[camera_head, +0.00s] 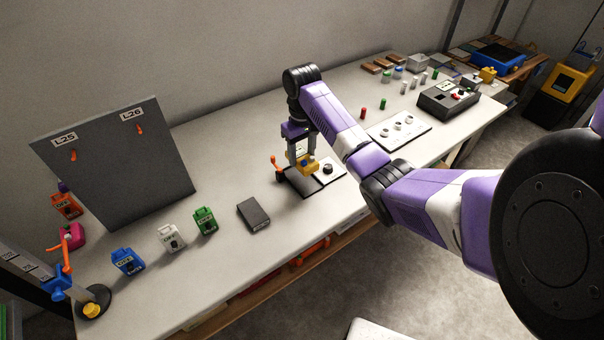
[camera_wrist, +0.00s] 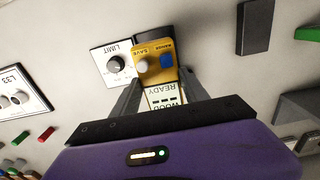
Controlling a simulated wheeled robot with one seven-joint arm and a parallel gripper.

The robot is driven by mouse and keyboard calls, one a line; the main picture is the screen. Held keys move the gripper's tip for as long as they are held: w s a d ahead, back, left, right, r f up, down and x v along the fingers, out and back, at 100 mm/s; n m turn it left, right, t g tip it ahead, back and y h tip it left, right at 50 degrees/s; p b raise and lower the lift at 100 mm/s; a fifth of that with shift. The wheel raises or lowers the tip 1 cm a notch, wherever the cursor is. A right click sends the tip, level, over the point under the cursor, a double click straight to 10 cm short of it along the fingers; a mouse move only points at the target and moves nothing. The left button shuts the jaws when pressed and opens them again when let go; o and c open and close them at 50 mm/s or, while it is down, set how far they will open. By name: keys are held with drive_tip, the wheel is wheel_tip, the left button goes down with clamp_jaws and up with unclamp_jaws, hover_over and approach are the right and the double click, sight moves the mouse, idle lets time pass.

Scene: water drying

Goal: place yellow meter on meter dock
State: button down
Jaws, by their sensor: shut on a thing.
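The yellow meter (camera_head: 308,163) is between the fingers of my gripper (camera_head: 303,158), low over a black base with a white dial panel (camera_head: 331,169). The black base, which looks like the meter dock (camera_head: 300,183), lies under and around the meter. The LIMIT dial panel (camera_wrist: 114,62) is beside the meter. Whether the meter touches the base is hidden.
An orange-handled lever (camera_head: 276,165) stands at the base's left edge. A white panel with knobs (camera_head: 399,130) lies to the right.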

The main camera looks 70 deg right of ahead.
sight(301, 156)
drive_tip(key=shift+f, duration=3.65)
drive_tip(key=shift+f, duration=0.15)
drive_tip(key=c, duration=0.6)
unclamp_jaws()
wheel_tip(301, 156, up, 12)
drive_tip(key=shift+r+b, duration=0.2)
drive_tip(key=shift+b, duration=0.2)
drive_tip(key=shift+w+d, duration=0.1)
